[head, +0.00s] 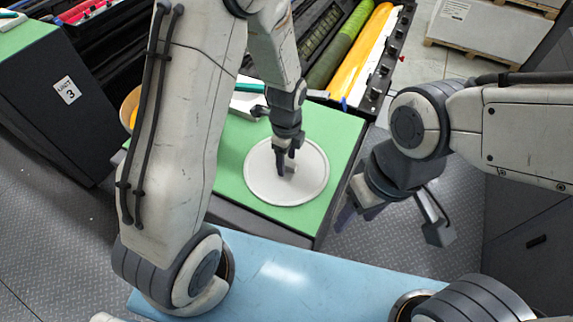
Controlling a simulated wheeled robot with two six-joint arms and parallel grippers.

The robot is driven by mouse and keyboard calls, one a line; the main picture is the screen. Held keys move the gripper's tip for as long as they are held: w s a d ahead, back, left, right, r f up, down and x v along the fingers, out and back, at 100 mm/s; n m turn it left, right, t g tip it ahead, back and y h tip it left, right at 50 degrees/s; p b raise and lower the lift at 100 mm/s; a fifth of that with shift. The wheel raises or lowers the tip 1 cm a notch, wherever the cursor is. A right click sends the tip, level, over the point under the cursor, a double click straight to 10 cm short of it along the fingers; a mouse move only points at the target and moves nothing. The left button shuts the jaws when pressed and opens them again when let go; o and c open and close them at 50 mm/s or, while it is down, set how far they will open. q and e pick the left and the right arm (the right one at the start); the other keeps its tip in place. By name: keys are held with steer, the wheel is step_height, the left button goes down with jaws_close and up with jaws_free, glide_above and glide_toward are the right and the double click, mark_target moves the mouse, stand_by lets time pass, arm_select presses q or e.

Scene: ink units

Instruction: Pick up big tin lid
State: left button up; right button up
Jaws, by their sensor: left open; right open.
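The big tin lid (263,183) is a round, pale disc with a raised rim. It lies flat on the green top (236,141) of a dark unit. A small knob shows near its middle, partly hidden by my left gripper. My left gripper (287,172) is open and points down over the middle of the lid, with its fingers at the knob. I cannot tell whether the fingers touch it. My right gripper (352,212) is open and empty, to the right of the unit's edge and apart from the lid.
Behind the lid, a dark tray holds green and yellow rolls (362,52). A white object with a teal edge (246,97) lies behind my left gripper. An orange-rimmed round thing (131,108) is partly hidden by my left arm. Another unit marked 3 (67,90) stands left.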

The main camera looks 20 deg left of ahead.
arm_select(q)
jaws_close()
steer(key=shift+r, duration=0.1)
